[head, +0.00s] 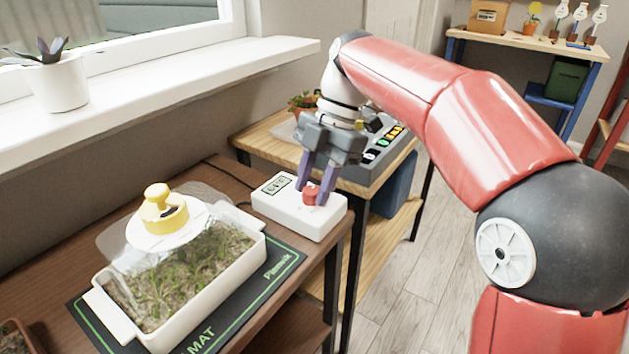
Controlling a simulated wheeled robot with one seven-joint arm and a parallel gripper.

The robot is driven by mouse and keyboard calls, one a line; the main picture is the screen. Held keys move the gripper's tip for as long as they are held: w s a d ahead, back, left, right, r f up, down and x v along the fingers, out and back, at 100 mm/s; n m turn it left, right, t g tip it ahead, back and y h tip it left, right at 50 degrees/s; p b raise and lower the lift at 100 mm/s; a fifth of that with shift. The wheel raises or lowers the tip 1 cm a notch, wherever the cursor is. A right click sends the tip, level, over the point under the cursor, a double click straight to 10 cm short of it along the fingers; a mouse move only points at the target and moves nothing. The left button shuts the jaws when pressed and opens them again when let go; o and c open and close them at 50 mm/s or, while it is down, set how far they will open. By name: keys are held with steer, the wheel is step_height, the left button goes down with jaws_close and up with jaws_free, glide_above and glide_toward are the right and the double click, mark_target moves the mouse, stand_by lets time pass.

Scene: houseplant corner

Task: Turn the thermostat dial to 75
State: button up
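The thermostat is a white box (276,205) on the right end of the brown table, with a small display (275,186) on its top face. I cannot read the number on it. Its red dial (310,197) stands on the right part of the top. My gripper (312,195) points down over the box, with one dark purple finger on each side of the dial. The fingers are apart with the dial between them. I cannot tell whether they press on it. The fingers partly hide the dial, and any mark on it is not visible.
A white planter (208,290) with seedlings stands left of the thermostat on a dark mat (285,258). Behind my gripper, a grey panel with buttons (385,150) sits on a wooden table. A windowsill (150,85) runs along the left.

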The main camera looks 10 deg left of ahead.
steer(key=c, duration=0.6)
steer(key=shift+m, duration=0.4)
steer(key=m, duration=0.2)
steer(key=m+t+y+b, duration=0.1)
steer(key=shift+s+d+m+t, duration=0.1)
steer(key=shift+s+m+t, duration=0.05)
steer(key=shift+m+t, duration=0.2)
steer(key=m, duration=0.2)
steer(key=m+t+b, duration=0.1)
steer(key=m, duration=0.1)
steer(key=shift+s+m+t+y, duration=0.1)
steer(key=shift+m+t+y, duration=0.15)
steer(key=shift+m+y, duration=0.1)
steer(key=m+t, duration=0.2)
steer(key=m, duration=0.3)
steer(key=shift+s, duration=0.15)
steer(key=m+t+h, duration=0.1)
steer(key=m, duration=0.4)
steer(key=shift+s+m+t+h, duration=0.1)
steer(key=shift+m+t+h, duration=0.2)
steer(key=shift+t+h, duration=0.1)
